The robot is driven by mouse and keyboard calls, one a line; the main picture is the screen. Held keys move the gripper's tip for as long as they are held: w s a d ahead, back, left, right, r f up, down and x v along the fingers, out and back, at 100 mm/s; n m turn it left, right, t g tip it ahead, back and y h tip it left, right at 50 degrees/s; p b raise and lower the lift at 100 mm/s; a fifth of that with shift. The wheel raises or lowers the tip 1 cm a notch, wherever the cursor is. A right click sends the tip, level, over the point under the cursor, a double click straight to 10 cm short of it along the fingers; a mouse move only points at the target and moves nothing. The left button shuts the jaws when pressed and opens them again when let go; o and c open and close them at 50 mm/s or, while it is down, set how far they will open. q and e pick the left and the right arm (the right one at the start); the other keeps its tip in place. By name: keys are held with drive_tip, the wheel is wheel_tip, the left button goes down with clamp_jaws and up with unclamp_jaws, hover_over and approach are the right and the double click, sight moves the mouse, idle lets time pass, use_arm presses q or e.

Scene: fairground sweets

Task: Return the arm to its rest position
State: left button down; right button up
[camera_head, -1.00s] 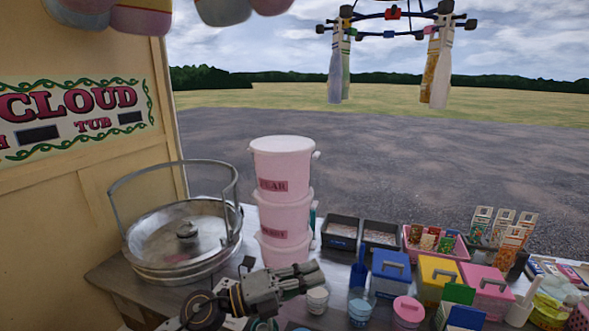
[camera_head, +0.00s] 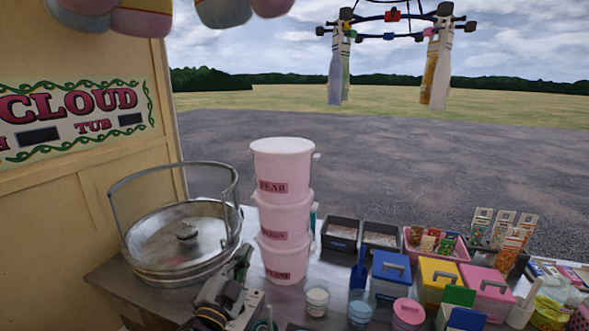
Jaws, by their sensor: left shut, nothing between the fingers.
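My left gripper (camera_head: 241,262) is in the lower middle of the head view, pointing up and away in the picture. It is shut and empty. It lies between the round metal floss machine (camera_head: 185,235) on the left and the stack of pink tubs (camera_head: 284,205) on the right, nearer to me than both. Part of the counter behind it is hidden. My right gripper is not in view.
Small cups (camera_head: 317,297) stand just right of my arm. Blue, yellow and pink lidded boxes (camera_head: 391,270) and dark trays (camera_head: 341,233) crowd the counter's right side. A rack with hanging bags (camera_head: 390,35) is overhead.

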use_arm(q)
drive_tip(key=s+a+f+n+g+y, duration=0.3)
drive_tip(key=a+f+n+g, duration=0.15)
drive_tip(key=f, duration=0.35)
drive_tip(key=s+a+f+n+g+y, duration=0.3)
drive_tip(key=s+a+f, duration=0.15)
drive_tip(key=f, duration=0.45)
drive_tip(key=s+f+n+g+h, duration=0.2)
drive_tip(key=s+f+g, duration=0.8)
drive_tip(key=s, duration=0.7)
wheel_tip(320, 180, down, 34)
drive_tip(key=s, duration=0.2)
drive_tip(key=s+a+f, duration=0.2)
drive_tip(key=s+f, duration=0.8)
drive_tip(key=s, duration=0.1)
drive_tip(key=s+a+f+g, duration=0.1)
drive_tip(key=s+a+f, duration=0.1)
drive_tip(key=s+f, duration=0.7)
drive_tip(key=shift+s+a+f+y, duration=0.25)
drive_tip(key=shift+s+f+y, duration=0.1)
drive_tip(key=shift+s, duration=0.85)
